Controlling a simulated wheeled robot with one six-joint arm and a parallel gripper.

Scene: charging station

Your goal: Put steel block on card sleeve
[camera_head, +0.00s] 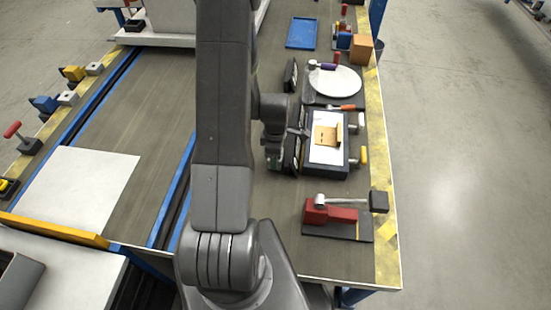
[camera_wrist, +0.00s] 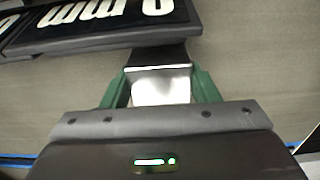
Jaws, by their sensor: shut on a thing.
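My gripper (camera_wrist: 160,76) has two green fingers shut on a shiny silver steel block (camera_wrist: 160,90) in the wrist view. A dark patch lies just beyond the block, below a black panel. In the head view my gripper is mostly hidden by my arm, beside the left side of a black-framed tray (camera_head: 322,170); the block cannot be made out there. A folded brown card piece, likely the card sleeve (camera_head: 327,136), lies on the white surface inside that tray. The wrist view does not show the card.
A black panel with white lettering (camera_wrist: 110,18) lies ahead of the fingers. A red clamp (camera_head: 330,213) stands in front of the tray. A white round plate (camera_head: 335,80), blue tray (camera_head: 301,33) and brown box (camera_head: 361,48) are farther back. Yellow-handled and orange-handled tools flank the tray.

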